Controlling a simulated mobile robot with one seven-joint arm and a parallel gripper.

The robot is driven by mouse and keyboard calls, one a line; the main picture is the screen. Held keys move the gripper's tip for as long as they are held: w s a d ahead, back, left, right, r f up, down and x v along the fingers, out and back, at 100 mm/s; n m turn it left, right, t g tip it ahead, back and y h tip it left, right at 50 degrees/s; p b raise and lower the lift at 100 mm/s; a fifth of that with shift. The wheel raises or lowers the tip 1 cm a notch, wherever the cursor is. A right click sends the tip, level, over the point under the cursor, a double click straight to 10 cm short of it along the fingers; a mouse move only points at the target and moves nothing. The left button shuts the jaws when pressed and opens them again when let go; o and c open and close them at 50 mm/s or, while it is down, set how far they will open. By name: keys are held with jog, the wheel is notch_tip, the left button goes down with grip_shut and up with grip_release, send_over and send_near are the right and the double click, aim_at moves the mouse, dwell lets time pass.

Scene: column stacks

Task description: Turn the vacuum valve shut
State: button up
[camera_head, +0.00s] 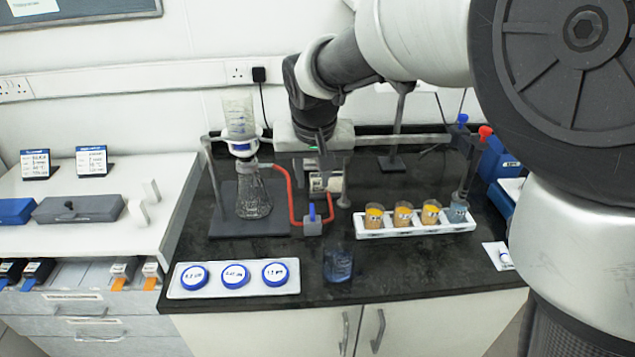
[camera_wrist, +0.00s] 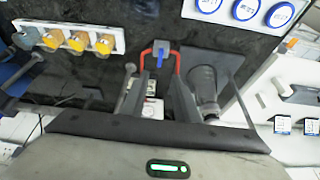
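The vacuum valve (camera_head: 312,226) is a small grey block with an upright blue handle (camera_head: 312,211), joined to red tubing (camera_head: 293,200) on the dark bench. In the wrist view the valve block (camera_wrist: 160,46) and its blue handle (camera_wrist: 160,61) lie just beyond my fingertips. My gripper (camera_head: 325,178) points down above and behind the valve. In the wrist view its two fingers (camera_wrist: 160,84) are apart with nothing held between them. The handle appears in line with the gap, but I cannot tell how far off it is.
A filter flask (camera_head: 253,195) stands left of the valve. A white rack of sample cups (camera_head: 415,225) is to the right. A blue glass beaker (camera_head: 338,266) and a tray with blue-rimmed discs (camera_head: 234,288) are in front. A stand (camera_head: 392,160) is behind.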

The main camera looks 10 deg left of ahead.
jog(key=shift+v, duration=2)
jog(key=shift+d, duration=0.1)
